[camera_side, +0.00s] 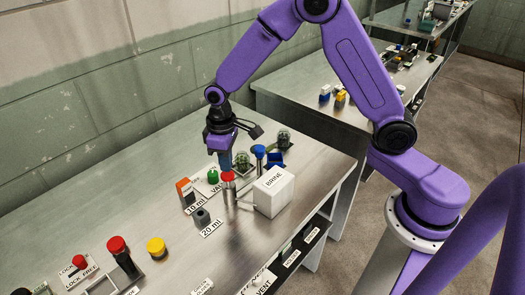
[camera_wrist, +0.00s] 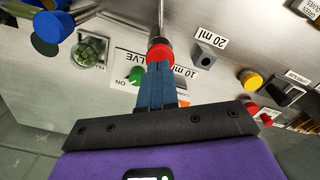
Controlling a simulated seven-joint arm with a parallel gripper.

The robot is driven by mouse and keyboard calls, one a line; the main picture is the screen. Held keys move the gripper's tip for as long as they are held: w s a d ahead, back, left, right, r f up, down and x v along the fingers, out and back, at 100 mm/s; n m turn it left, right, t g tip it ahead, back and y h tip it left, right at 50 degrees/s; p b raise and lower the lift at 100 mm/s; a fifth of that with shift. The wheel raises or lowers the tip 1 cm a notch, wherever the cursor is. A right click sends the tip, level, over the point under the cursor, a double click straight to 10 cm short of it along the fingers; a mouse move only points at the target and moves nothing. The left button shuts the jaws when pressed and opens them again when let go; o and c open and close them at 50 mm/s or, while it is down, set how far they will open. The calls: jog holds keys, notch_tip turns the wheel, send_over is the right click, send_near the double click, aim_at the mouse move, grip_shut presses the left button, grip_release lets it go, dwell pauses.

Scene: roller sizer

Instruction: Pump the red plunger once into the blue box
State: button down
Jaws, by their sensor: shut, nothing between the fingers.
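The red plunger (camera_side: 228,177) is a red cap on a metal post beside the white BRINE block. It also shows in the wrist view (camera_wrist: 160,52), partly hidden by my fingers. My gripper (camera_side: 226,167) points down over the cap with its fingers shut and empty. The fingertips (camera_wrist: 160,66) appear at the cap; I cannot tell if they press on it. A blue open container (camera_side: 276,158), likely the blue box, is behind the BRINE block, next to a blue-capped post (camera_side: 259,151). Its inside is not visible.
The white BRINE block (camera_side: 273,192) stands close on the right. A green knob (camera_side: 212,176), an orange-topped block (camera_side: 185,190) and a grey block (camera_side: 203,217) by the 20 ml label are near. Red and yellow knobs (camera_side: 156,247) are at the lower left.

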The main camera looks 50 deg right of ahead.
dwell(0.4)
jog(key=shift+r, duration=2.55)
jog(key=shift+s+r, duration=0.1)
jog(key=shift+s, duration=0.1)
jog(key=s+d+r+n, duration=0.2)
jog(key=s, duration=0.7)
jog(key=s+d+r+n, duration=0.2)
jog(key=s+d, duration=0.1)
jog(key=s, duration=0.7)
jog(key=s+d+r+n, duration=0.2)
jog(key=s+d, duration=0.1)
jog(key=s, duration=0.6)
jog(key=shift+s+n, duration=0.3)
jog(key=shift+s, duration=0.1)
jog(key=shift+d, duration=0.1)
